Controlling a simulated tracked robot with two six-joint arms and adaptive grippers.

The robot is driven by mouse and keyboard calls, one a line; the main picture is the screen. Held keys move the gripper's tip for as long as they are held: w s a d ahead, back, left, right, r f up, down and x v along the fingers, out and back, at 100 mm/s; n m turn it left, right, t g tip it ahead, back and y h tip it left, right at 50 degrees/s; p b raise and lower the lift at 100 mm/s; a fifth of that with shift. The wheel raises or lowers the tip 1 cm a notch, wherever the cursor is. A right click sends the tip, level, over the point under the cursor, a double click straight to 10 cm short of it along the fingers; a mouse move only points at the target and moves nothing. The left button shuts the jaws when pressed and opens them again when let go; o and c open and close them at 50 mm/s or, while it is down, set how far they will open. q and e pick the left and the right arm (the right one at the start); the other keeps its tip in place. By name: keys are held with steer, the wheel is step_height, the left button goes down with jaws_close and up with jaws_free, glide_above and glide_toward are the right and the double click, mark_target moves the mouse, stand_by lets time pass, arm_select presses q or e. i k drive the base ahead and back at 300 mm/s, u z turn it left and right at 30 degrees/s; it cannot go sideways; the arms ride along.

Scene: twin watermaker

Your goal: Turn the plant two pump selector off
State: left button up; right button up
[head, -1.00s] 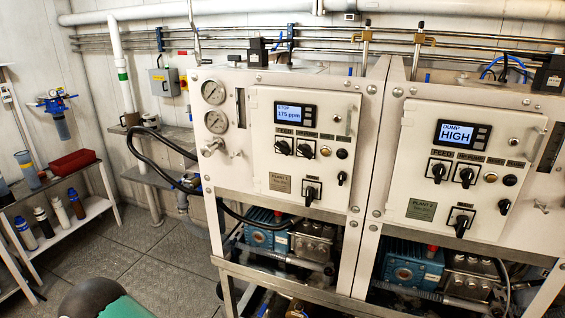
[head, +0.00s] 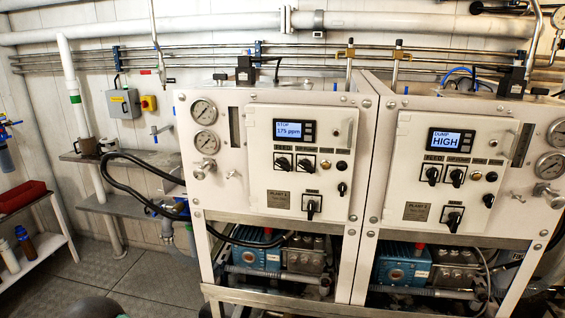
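The plant two panel (head: 410,150) is the right-hand white cabinet door, with a nameplate (head: 417,211) at its lower left. Its display (head: 451,141) reads "DUMP HIGH". Below it are two black rotary selectors side by side, a left one (head: 432,175) and a right one (head: 457,177). A larger black selector (head: 454,219) sits lower, and a small black knob (head: 488,200) is at the right. The small labels are too blurred to tell surely which is the pump selector, or its setting. Neither gripper is in view.
The plant one panel (head: 260,185) stands to the left, its display (head: 294,130) reading "STOP 175 ppm". Blue pumps (head: 404,268) sit below in the open frame. A black hose (head: 130,190) hangs at the left. Bare floor (head: 150,280) shows at lower left.

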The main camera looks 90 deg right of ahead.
mark_target(457, 175)
steer(key=u, duration=0.1)
steer(key=i, duration=0.2)
steer(key=z, duration=2.8)
steer(key=k, duration=0.55)
steer(key=z, duration=0.2)
steer(key=i, duration=0.55)
steer(key=u, duration=0.2)
steer(key=k, duration=0.5)
steer(key=z, duration=0.15)
steer(key=i, duration=0.25)
